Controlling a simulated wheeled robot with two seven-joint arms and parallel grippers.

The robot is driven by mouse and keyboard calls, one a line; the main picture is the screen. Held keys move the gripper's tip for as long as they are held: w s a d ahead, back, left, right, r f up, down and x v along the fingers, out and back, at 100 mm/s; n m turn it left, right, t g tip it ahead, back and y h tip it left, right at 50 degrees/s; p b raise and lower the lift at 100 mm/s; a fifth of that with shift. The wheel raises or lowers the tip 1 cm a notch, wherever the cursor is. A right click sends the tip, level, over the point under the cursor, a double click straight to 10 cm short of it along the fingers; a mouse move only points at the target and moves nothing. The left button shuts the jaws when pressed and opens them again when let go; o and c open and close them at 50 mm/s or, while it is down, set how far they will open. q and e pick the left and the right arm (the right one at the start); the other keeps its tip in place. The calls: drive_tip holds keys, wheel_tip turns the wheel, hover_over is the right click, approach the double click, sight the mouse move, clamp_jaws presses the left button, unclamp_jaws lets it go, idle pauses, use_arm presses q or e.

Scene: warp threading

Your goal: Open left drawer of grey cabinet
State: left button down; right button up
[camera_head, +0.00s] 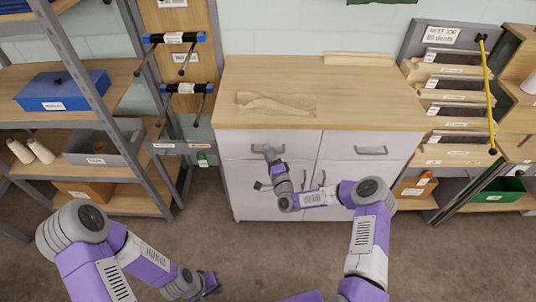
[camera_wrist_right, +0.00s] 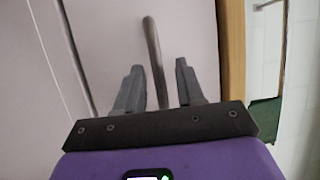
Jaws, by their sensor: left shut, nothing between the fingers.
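The grey cabinet (camera_head: 225,180) has a wooden top and two drawers side by side over doors. The left drawer (camera_head: 235,143) looks flush with the front. Its handle (camera_wrist_right: 152,48) shows as a curved grey bar in the right wrist view. My right gripper (camera_head: 268,153) is at this handle, partly covering it in the head view. In the wrist view its fingers (camera_wrist_right: 158,68) are apart, with the bar between them and a gap on each side. My left gripper (camera_head: 212,284) is shut and empty, low over the floor, away from the cabinet.
The right drawer (camera_head: 340,147) is shut, with its own handle (camera_head: 371,151). A grey shelf rack (camera_head: 100,105) stands at the left, and a slanted rack with a yellow rod (camera_head: 490,95) at the right. The floor before the cabinet is clear.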

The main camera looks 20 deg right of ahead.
drive_tip(key=shift+w, duration=0.1)
clamp_jaws()
idle(0.4)
